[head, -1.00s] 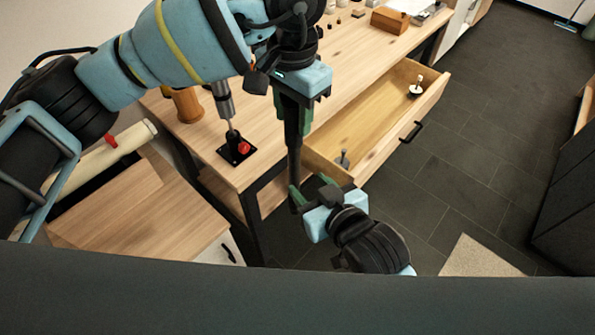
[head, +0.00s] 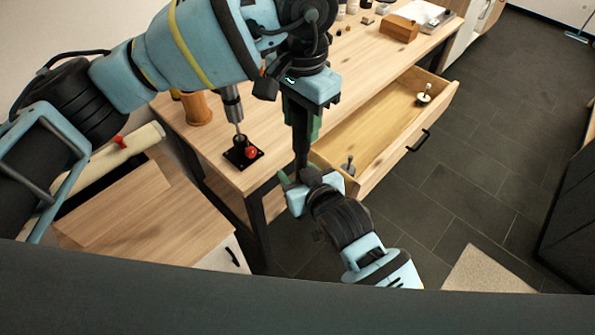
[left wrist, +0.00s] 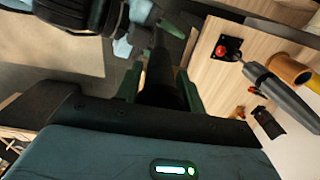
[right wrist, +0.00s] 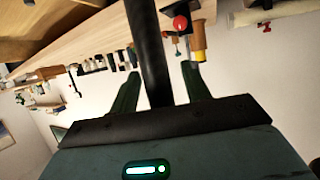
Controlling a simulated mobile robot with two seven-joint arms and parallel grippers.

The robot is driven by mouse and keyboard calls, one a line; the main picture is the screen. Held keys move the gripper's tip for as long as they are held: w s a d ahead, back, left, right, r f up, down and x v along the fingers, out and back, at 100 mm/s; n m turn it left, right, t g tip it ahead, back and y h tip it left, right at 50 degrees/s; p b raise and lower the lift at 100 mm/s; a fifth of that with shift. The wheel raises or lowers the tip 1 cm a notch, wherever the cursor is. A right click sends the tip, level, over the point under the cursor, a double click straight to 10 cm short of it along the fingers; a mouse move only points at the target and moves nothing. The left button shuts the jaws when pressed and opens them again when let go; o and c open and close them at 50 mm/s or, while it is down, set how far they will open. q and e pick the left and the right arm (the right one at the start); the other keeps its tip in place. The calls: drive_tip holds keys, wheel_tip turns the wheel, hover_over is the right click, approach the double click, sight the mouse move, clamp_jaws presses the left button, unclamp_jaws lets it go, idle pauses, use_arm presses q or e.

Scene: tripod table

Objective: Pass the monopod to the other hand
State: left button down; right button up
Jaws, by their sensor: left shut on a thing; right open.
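The monopod (head: 301,151) is a dark, slim pole hanging roughly upright in front of the workbench. My left gripper (head: 304,124) is shut on its upper part; the pole also shows between the left fingers in the left wrist view (left wrist: 160,72). My right gripper (head: 298,177) is lower, at the pole's lower part. In the right wrist view the pole (right wrist: 150,45) runs between the two green right fingers, which stand apart with a gap on each side. The pole's lower end is hidden by the right gripper in the head view.
A wooden workbench (head: 205,145) holds a black-based stand with a red knob (head: 243,152) and a wooden cylinder (head: 196,108). An open drawer (head: 385,125) with small pieces inside lies close on the right. Dark floor (head: 450,180) is clear farther right.

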clamp_jaws()
use_arm(q)
drive_tip(key=c, duration=0.8)
unclamp_jaws()
use_arm(e)
drive_tip(key=shift+r, duration=0.1)
use_arm(q)
drive_tip(key=shift+o, duration=0.2)
drive_tip(key=shift+r, duration=0.1)
wheel_tip(320, 180, up, 12)
drive_tip(key=shift+f, duration=0.1)
drive_tip(key=shift+d, duration=0.1)
